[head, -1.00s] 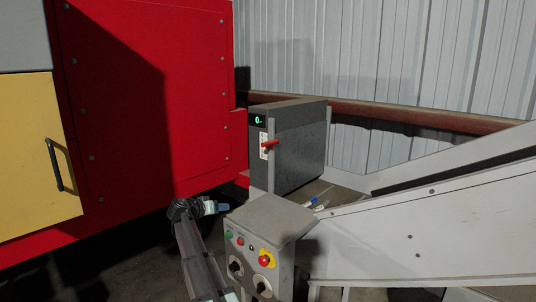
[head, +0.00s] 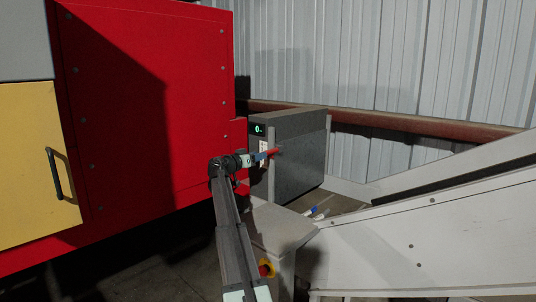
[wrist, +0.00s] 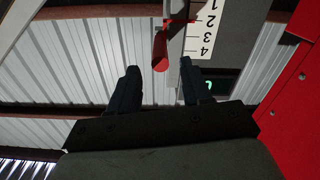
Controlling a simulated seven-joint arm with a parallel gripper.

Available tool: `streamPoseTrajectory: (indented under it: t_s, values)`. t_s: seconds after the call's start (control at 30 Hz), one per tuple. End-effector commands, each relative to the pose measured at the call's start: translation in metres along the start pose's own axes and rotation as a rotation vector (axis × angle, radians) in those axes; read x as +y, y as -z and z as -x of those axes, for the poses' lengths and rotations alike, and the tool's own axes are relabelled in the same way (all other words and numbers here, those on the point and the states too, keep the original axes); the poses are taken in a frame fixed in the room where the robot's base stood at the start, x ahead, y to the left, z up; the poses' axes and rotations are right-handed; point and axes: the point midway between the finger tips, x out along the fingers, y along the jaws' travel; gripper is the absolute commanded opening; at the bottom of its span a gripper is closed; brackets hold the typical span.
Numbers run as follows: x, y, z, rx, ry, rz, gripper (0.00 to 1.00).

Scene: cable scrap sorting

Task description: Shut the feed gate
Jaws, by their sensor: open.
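The feed gate's red handle (head: 273,152) sticks out from the front of a grey box (head: 300,155) in the head view. In the wrist view the red handle (wrist: 160,50) is at the top, beside a white scale (wrist: 202,35) with numbers. My gripper (head: 262,157) is at the handle in the head view, partly covering the scale. In the wrist view my gripper (wrist: 158,66) is open, with the handle's end between the two dark fingertips in the picture. I cannot tell whether they touch it. The gate plate itself is not clearly visible.
A large red machine wall (head: 160,100) stands to the left of the box. A grey control pedestal (head: 275,228) stands below, partly hidden by my arm. A pale sloping conveyor side (head: 430,235) fills the right. A green display (head: 258,129) reads 0.

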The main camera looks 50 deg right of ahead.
Motion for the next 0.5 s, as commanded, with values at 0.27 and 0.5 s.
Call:
streamPoseTrajectory:
  t_s: [0.27,0.5]
  values:
    - [-0.001,0.001,-0.047,0.0,0.0,0.001,0.48]
    - [-0.001,0.0,-0.068,0.0,0.001,0.001,0.48]
